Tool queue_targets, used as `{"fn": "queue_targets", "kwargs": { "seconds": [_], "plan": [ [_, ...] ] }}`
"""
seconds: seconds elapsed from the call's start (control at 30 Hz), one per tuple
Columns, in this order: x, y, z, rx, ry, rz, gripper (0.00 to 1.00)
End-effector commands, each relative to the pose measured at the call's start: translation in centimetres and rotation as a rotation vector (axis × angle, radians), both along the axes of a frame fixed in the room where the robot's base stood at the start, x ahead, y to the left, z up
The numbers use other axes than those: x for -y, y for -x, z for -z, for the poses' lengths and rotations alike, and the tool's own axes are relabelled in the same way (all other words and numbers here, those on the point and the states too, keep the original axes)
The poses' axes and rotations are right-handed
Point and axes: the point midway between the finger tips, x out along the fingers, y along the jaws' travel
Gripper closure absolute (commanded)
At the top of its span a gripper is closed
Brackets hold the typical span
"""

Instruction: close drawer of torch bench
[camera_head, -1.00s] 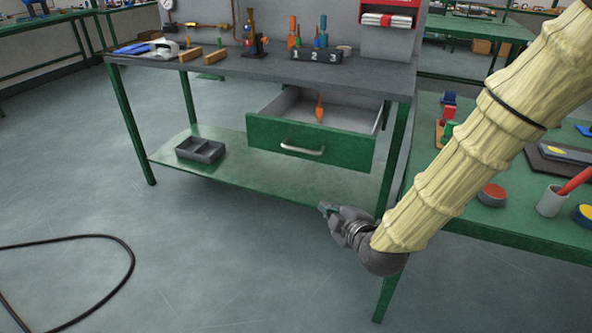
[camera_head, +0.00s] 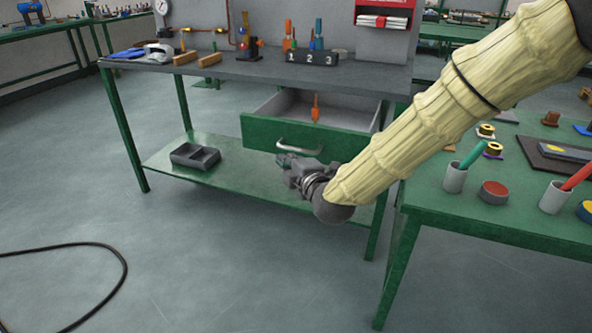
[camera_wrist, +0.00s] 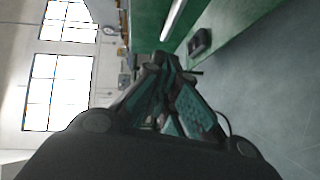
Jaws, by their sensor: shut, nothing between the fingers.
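The green drawer (camera_head: 262,131) of the torch bench (camera_head: 228,70) stands pulled out, with an orange-handled tool (camera_head: 315,108) inside it. Its curved metal handle (camera_head: 298,146) is on the front panel. My gripper (camera_head: 284,161) is shut and empty, just in front of and slightly below the handle in the head view; whether it touches the drawer cannot be told. In the wrist view, my gripper's fingers (camera_wrist: 166,62) point toward the green drawer front (camera_wrist: 150,22), and the handle (camera_wrist: 172,20) shows as a bright bar above them.
At the right, a green table (camera_head: 450,215) holds cups and several small items. A black hose (camera_head: 70,244) lies on the floor at the left. The floor in front is otherwise clear.

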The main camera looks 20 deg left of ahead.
Motion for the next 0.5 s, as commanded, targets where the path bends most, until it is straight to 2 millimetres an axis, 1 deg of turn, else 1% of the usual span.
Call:
{"fn": "queue_targets", "kwargs": {
  "seconds": [0.07,0.23,0.4,0.5],
  "plan": [
    [-1.0,-1.0,0.4,-0.003,-0.003,0.001,1.00],
    [-0.9,-3.2,0.8,-0.002,-0.003,0.003,1.00],
    [-0.9,-4.5,1.0,-0.002,-0.002,0.001,1.00],
    [-0.9,-4.8,1.1,-0.002,-0.001,0.000,1.00]
  ]
}}
